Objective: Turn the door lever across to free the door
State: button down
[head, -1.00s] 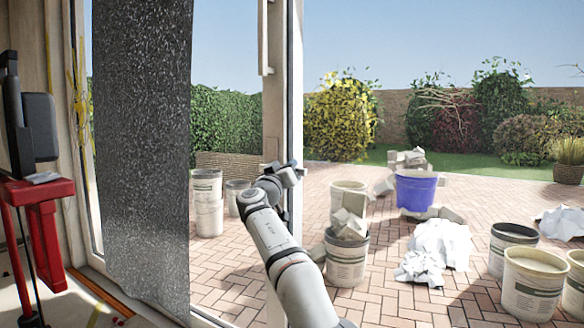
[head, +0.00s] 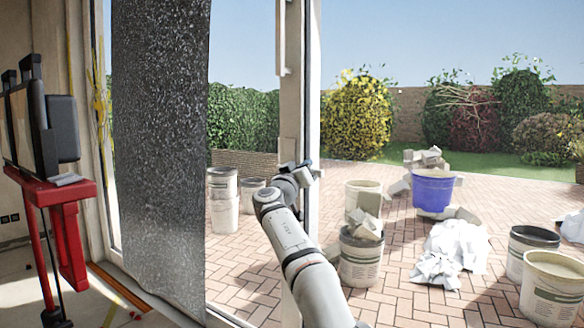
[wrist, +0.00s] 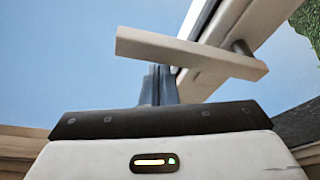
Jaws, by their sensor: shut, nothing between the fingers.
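The door lever (wrist: 185,52) is a pale beige bar lying across the wrist view, with a round pivot peg near its right end. A pale plate (wrist: 208,76) shows behind it on the door frame. My gripper (wrist: 160,84) is shut and empty, its dark fingers just below the lever's middle in that view. I cannot tell whether they touch it. In the head view my gripper (head: 305,172) is at the door's upright frame (head: 312,110), and I cannot make out the lever behind it.
A long pale vertical bar (head: 281,38) is on the frame above my gripper. A dark speckled sheet (head: 160,150) hangs to the left, near a red stand (head: 55,190). Outside are several tubs, a blue bucket (head: 432,190) and rubble on brick paving.

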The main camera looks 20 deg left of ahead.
jog(key=s+a+b, duration=0.1)
jog(key=s+b, duration=0.3)
jog(key=s, duration=0.5)
jog(key=shift+s+a+b, duration=0.25)
jog(key=shift+a+b, duration=0.05)
jog(key=shift+b, duration=0.05)
